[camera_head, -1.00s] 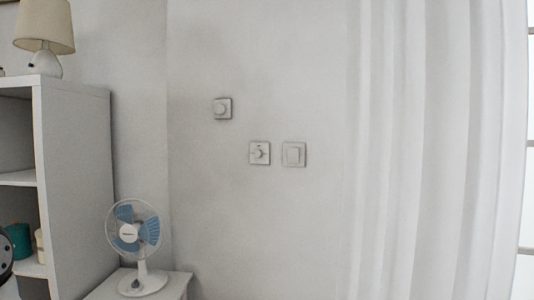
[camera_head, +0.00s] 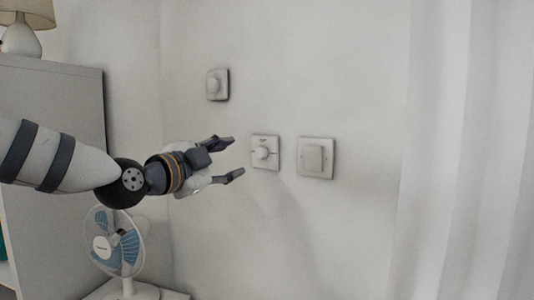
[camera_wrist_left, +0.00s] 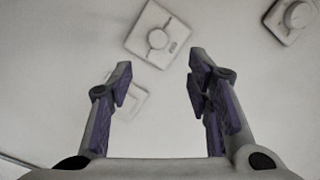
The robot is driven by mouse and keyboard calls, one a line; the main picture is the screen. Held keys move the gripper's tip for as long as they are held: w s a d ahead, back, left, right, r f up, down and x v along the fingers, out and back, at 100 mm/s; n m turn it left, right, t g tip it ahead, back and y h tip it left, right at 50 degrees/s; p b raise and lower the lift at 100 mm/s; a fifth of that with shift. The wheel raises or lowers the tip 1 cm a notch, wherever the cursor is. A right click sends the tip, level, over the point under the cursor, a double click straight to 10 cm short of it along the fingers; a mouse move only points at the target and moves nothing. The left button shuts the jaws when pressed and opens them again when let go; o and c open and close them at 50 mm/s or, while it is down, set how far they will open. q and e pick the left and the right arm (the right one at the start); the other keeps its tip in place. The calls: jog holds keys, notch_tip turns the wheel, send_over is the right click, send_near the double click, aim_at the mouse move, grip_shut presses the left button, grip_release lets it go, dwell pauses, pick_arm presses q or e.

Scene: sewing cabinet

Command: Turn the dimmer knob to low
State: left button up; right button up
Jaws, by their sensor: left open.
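A white square plate with a round knob (camera_head: 263,153) and small dark marks is on the wall, just left of a rocker switch. A second knob plate (camera_head: 217,84) is higher and further left; no label tells me which is the dimmer. My left gripper (camera_head: 236,157) is open and empty, its fingers pointing right toward the marked knob, apart from it. In the left wrist view the marked knob (camera_wrist_left: 157,39) is beyond and above the fingertips, the other knob (camera_wrist_left: 298,15) at the upper right. My right gripper is not in view.
The rocker switch (camera_head: 316,158) is right of the marked knob; the left finger partly covers it in the wrist view. A fan (camera_head: 118,245) stands below my left arm, beside a grey cabinet (camera_head: 60,110). White curtains (camera_head: 450,150) hang right. The wall between is bare.

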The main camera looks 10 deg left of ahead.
aim_at(260, 153)
pick_arm(q)
jog(key=x, duration=0.3)
jog(key=b+x, duration=0.1)
jog(key=x, duration=0.3)
jog(key=f+x, duration=0.1)
jog(key=x, duration=0.2)
jog(key=shift+w+b, duration=0.2)
jog(key=shift+b, duration=0.2)
jog(key=shift+w+d+r, duration=0.1)
jog(key=shift+r, duration=0.25)
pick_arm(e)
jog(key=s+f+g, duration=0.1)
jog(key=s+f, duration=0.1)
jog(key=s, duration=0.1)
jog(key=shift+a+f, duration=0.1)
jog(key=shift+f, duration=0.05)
pick_arm(q)
jog(key=shift+c, duration=0.5)
grip_shut()
